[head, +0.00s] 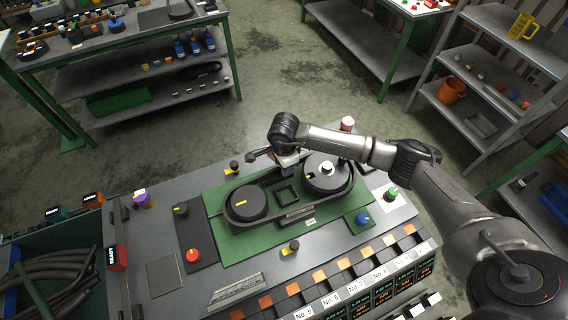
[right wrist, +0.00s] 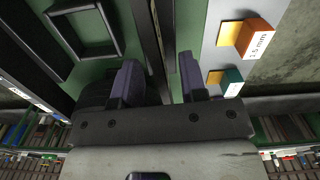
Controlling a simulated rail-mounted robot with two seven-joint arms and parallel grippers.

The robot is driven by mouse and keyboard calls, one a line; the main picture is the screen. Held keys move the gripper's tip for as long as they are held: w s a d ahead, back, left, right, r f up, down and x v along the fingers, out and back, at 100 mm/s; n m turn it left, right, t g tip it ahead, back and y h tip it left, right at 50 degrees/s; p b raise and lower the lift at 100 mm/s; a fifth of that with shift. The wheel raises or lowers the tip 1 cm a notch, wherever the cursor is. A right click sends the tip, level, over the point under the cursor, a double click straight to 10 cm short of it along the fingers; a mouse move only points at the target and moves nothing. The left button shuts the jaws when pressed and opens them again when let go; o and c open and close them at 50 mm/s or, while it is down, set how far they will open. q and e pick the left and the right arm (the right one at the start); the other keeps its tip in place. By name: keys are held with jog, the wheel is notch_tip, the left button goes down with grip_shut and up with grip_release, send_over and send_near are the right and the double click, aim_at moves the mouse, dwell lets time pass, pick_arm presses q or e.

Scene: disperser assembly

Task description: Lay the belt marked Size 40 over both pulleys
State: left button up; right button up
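Two black pulleys sit on the green plate (head: 222,225) in the head view: the left pulley (head: 249,203) with a yellow mark, and the right pulley (head: 327,174) with a pale hub. A dark band (head: 268,184) runs along the far side between them; I cannot tell whether it is the belt or part of the housing. No Size 40 marking is readable. My right gripper (head: 287,166) is low over that far side, between the pulleys. In the right wrist view its fingers (right wrist: 158,82) stand apart, with a dark strip (right wrist: 151,38) running between them. My left gripper is out of view.
Knobs, including a red button (head: 193,255), surround the plate. Numbered slots (head: 345,285) line the front edge. A square frame (head: 287,194) lies between the pulleys.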

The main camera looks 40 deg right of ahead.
jog(key=shift+r, duration=0.35)
notch_tip(320, 180, up, 13)
jog(key=shift+b, duration=0.35)
dwell(0.4)
jog(key=shift+r, duration=0.1)
